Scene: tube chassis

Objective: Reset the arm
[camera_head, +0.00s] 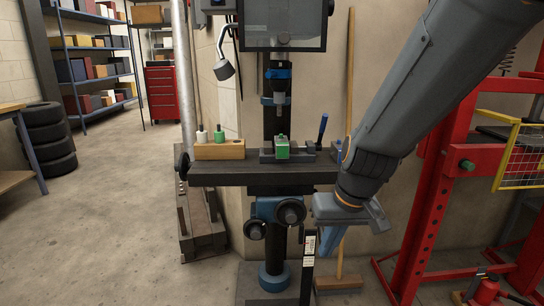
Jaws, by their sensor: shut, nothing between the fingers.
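My arm comes down from the upper right, and my gripper (332,238) is at its lower end, in front of the drill press. It is shut and holds nothing. It hangs to the right of the press's column, lower than the work table (265,178). The fingertips are hard to make out.
On the press table are a green block in a vise (282,150), a wooden block (219,151) with two small bottles, and a blue-handled tool (322,130). A red frame (425,225) stands close on the right, with a yellow basket (520,155). Floor is open at left, beside stacked tires (48,140).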

